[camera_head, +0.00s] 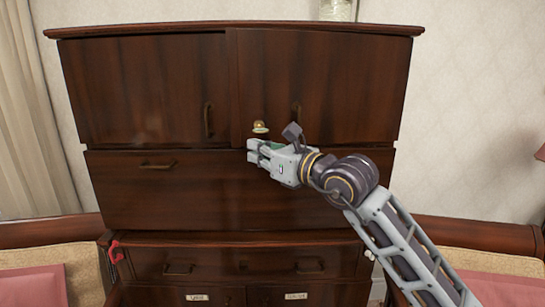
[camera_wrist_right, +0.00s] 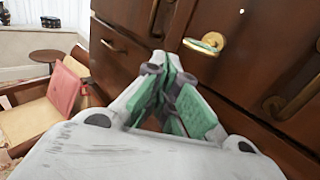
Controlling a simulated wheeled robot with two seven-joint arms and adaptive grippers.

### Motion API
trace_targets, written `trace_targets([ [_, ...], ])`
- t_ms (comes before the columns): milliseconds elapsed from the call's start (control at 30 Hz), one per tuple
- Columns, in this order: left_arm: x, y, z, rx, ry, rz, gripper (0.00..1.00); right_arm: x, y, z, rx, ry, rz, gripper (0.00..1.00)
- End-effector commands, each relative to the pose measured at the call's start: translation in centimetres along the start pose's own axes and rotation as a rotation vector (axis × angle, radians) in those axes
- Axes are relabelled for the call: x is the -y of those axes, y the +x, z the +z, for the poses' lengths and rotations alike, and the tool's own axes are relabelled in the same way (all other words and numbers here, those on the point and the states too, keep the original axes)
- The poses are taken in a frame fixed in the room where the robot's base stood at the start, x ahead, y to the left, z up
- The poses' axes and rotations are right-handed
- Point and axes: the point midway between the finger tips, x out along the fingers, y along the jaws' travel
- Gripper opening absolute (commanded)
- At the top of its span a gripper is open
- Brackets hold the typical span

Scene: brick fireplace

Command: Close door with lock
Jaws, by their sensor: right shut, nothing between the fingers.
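A dark brown wooden cabinet stands in front of me. Its upper left door (camera_head: 146,90) and upper right door (camera_head: 325,88) look closed or nearly closed. A brass lock with a key-like piece (camera_head: 260,127) sits at the lower left of the right door. It also shows in the right wrist view (camera_wrist_right: 205,44), just beyond and right of my fingers. My right gripper (camera_head: 252,150) is just below the lock, apart from it. Its green-padded fingertips (camera_wrist_right: 163,62) are shut and empty. My left gripper is not in view.
Brass handles stand out on the left door (camera_head: 208,120), the right door (camera_head: 297,117) and the drawer below (camera_head: 158,165). A red object (camera_head: 116,252) hangs at the lower left. Cushioned seats flank the cabinet. A jar (camera_head: 337,10) stands on top.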

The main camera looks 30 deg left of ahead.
Motion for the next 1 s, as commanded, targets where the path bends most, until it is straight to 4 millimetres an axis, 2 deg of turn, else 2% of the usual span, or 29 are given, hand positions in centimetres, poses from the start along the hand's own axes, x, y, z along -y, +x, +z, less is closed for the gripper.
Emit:
trace_targets([
  [200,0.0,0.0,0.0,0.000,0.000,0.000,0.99,0.1,-2.5,0.0,0.000,0.001,-0.001,0.00],
  [400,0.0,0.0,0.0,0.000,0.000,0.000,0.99,0.1,-4.1,0.0,0.001,0.001,-0.001,0.00],
  [833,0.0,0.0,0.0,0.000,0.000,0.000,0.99,0.1,-4.7,0.0,0.000,0.001,-0.001,0.00],
  [867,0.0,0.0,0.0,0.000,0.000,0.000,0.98,0.1,-4.7,0.0,0.000,0.001,-0.001,0.00],
  [1000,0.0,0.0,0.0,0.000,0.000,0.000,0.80,0.0,-4.8,0.1,0.008,0.010,0.005,0.00],
])
